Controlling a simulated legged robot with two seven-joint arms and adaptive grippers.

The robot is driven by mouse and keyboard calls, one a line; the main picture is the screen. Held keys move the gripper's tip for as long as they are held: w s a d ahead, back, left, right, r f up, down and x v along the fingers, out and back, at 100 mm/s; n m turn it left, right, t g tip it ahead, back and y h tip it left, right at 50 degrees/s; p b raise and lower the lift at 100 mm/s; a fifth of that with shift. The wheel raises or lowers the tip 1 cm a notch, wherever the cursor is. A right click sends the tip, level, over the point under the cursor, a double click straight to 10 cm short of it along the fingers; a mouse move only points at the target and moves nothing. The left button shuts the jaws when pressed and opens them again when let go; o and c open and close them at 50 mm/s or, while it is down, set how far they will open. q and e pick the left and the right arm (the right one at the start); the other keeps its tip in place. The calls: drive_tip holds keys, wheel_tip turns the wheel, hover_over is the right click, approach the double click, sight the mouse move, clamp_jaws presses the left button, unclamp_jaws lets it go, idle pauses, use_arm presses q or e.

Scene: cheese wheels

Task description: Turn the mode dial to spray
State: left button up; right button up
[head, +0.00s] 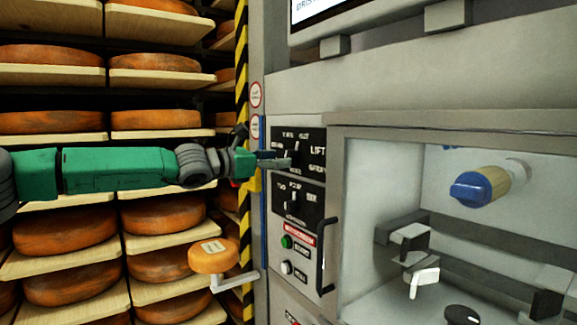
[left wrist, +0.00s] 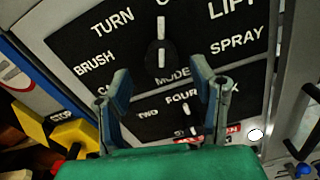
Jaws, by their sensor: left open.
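The mode dial (left wrist: 159,54) is a dark knob with a white pointer line on a black panel, above the word MODE. Its pointer looks upright, between TURN on the left and LIFT on the right. The SPRAY label (left wrist: 235,42) is at its lower right. My left gripper (left wrist: 161,76) is open and empty, its two fingers apart on either side just below the dial in this view. In the head view the left gripper (head: 278,159) reaches the panel from the left and partly hides the dial. Contact with the dial cannot be told. My right gripper is not in view.
A second dial (left wrist: 186,109) marked TWO and FOUR is just below. Lower on the panel are green (head: 287,242) and white (head: 287,267) buttons and a dark handle (head: 324,258). Shelves of cheese wheels (head: 65,232) stand left; an open cabinet (head: 364,190) is right.

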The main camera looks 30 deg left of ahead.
sight(293, 153)
use_arm(q)
drive_tip(key=shift+x, duration=1.9)
drive_tip(key=c, duration=1.1)
